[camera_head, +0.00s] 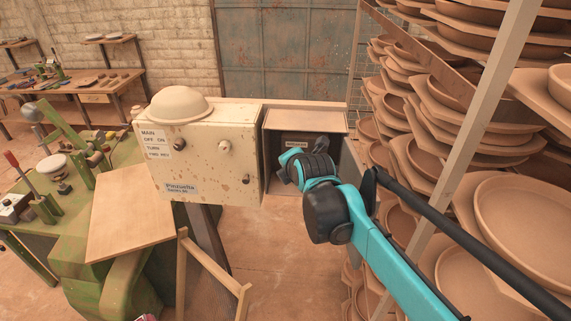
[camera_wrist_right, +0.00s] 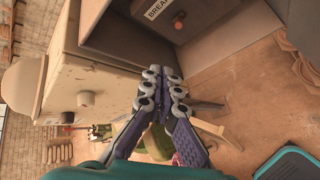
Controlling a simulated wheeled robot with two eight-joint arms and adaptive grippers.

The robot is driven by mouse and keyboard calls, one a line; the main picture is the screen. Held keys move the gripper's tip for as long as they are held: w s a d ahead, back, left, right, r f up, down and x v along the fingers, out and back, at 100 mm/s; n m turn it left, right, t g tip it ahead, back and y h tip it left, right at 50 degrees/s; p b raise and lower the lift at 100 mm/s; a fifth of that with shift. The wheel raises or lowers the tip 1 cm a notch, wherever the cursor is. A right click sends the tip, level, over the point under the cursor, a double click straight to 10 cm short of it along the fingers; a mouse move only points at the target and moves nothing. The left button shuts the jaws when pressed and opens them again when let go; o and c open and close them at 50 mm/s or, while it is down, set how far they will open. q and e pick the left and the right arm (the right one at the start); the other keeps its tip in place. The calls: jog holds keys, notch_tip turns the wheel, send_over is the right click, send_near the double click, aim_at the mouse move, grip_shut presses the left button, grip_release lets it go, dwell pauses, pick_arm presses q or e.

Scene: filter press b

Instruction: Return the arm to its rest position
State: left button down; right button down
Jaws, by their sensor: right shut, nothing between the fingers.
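My right arm (camera_head: 375,255) reaches in from the lower right in the head view, its dark wrist (camera_head: 318,165) in front of the open breaker box (camera_head: 330,122). The wrist hides part of the box, and the fingertips cannot be made out there. In the right wrist view my right gripper (camera_wrist_right: 162,78) is shut and empty, its fingertips together. It is beside the cream control box (camera_wrist_right: 85,95) and close to the grey box labelled "BREA..." (camera_wrist_right: 205,32). I see no contact, but the gap is hard to judge. My left gripper is not in view.
The cream control box (camera_head: 212,130) carries a bowl (camera_head: 180,104) on top. A rack of brown dishes (camera_head: 445,120) stands close along the right. A green machine (camera_head: 95,235) with a wooden board (camera_head: 130,210) is at left. A wooden frame (camera_head: 205,262) stands in front.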

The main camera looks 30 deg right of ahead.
jog(key=shift+d, duration=0.15)
jog(key=s+a+f+m+g+y+b, duration=0.1)
jog(key=s+a+f+m+b, duration=0.3)
jog(key=f+b, duration=0.5)
jog(key=s+a+f+m+g+b, duration=0.1)
jog(key=s+a+f+m+b, duration=0.3)
jog(key=s+f+m+b, duration=0.5)
jog(key=s+a+f+m+g+y+b, duration=0.1)
jog(key=s+a+f+m+b, duration=0.3)
jog(key=f, duration=2)
jog(key=s+m+g+b, duration=0.1)
jog(key=s+m+b, duration=0.2)
jog(key=s+b, duration=0.1)
jog(key=shift+s+a+f+y+b, duration=0.2)
jog(key=shift+f+y+b, duration=0.1)
jog(key=shift+b, duration=0.55)
